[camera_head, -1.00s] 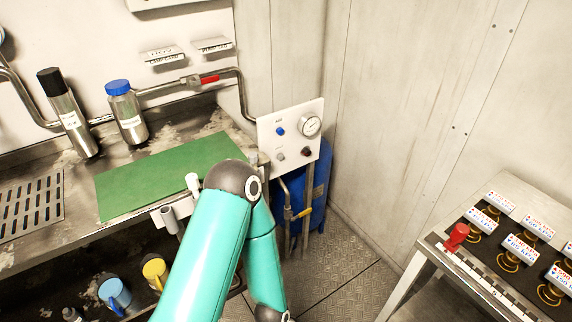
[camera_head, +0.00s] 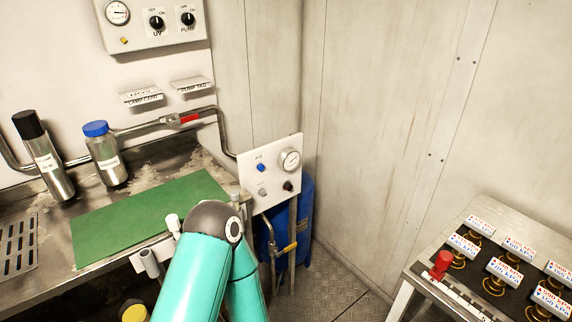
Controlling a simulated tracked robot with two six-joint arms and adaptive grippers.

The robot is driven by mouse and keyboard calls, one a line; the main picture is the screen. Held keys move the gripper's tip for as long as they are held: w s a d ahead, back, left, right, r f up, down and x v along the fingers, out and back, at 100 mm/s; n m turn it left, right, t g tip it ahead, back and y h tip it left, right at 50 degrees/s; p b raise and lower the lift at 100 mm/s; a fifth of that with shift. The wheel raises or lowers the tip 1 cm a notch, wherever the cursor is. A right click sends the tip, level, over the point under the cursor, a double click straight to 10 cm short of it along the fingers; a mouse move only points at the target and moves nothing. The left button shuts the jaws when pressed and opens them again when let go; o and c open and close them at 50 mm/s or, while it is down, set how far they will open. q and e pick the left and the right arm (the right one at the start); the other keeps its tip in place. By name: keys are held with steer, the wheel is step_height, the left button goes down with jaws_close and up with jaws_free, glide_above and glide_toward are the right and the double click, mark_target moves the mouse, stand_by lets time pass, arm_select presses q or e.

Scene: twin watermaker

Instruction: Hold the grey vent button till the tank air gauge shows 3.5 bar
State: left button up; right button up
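A white panel (camera_head: 252,178) stands at the right end of the bench. It carries a blue button (camera_head: 261,167), a round gauge (camera_head: 290,161), a small grey button (camera_head: 262,192) and a dark knob (camera_head: 288,186). The gauge's needle is too small to read. A blue tank (camera_head: 305,222) stands behind and below the panel, partly hidden. One of my teal arms rises from the bottom, its elbow in front of the bench's edge, left of and below the panel. No gripper of mine shows, and nothing visible touches the grey button.
The bench holds a green mat (camera_head: 150,215), a black-capped bottle (camera_head: 45,158) and a blue-capped bottle (camera_head: 104,155). A pipe with a red-handled valve (camera_head: 189,118) runs behind. A labelled stand (camera_head: 415,270) with a red knob (camera_head: 441,262) is at right. Open floor (camera_head: 345,285) lies between.

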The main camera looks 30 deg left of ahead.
jaws_close()
stand_by(1.0)
